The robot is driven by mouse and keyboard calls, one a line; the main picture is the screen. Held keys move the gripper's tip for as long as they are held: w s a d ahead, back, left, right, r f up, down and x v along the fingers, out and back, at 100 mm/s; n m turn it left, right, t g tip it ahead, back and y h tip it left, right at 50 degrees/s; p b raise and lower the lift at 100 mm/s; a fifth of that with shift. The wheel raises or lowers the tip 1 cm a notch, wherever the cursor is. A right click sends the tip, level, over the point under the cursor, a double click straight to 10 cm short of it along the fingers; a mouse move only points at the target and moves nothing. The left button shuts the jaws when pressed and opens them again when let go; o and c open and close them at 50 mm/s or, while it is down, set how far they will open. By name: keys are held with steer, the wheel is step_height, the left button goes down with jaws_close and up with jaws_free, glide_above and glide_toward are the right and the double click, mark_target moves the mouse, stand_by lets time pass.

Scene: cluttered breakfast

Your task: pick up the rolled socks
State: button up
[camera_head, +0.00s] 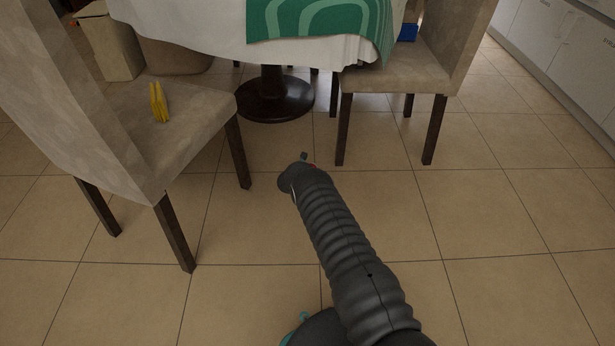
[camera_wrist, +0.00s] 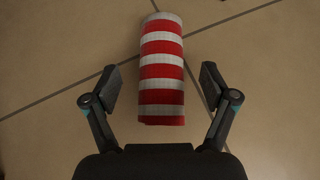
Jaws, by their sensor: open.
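The rolled socks (camera_wrist: 161,72) are a red and white striped roll lying on the tiled floor in the wrist view, centred ahead of my gripper. My gripper (camera_wrist: 160,85) is open, with one finger to the left and one to the right of the near part of the roll. Gaps show between the fingers and the roll on both sides. In the head view, my dark arm reaches forward over the floor and hides most of the gripper. Only a tiny red patch (camera_head: 311,165) shows at the arm's end, probably the socks.
A beige chair (camera_head: 190,115) with a yellow object (camera_head: 158,103) on its seat stands at the left. Another chair (camera_head: 395,75) stands at the right. Behind is a table with a white cloth (camera_head: 215,30) and a round dark base (camera_head: 275,95). The floor at right is clear.

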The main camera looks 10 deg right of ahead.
steer(key=shift+b+x, duration=0.5)
steer(key=shift+x, duration=0.65)
steer(key=c, duration=1.3)
steer(key=shift+r, duration=0.2)
step_height(320, 180, up, 4)
steer(key=shift+r+p, duration=0.15)
steer(key=shift+p, duration=0.45)
steer(key=s+d+r, duration=0.2)
steer(key=d, duration=0.1)
steer(key=s+d+r+p, duration=0.1)
steer(key=s+d+r, duration=0.1)
steer(key=d, duration=0.1)
steer(key=s+d+r+p, duration=0.1)
steer(key=s+d+r, duration=0.1)
steer(key=d, duration=0.2)
steer(key=shift+r, duration=0.2)
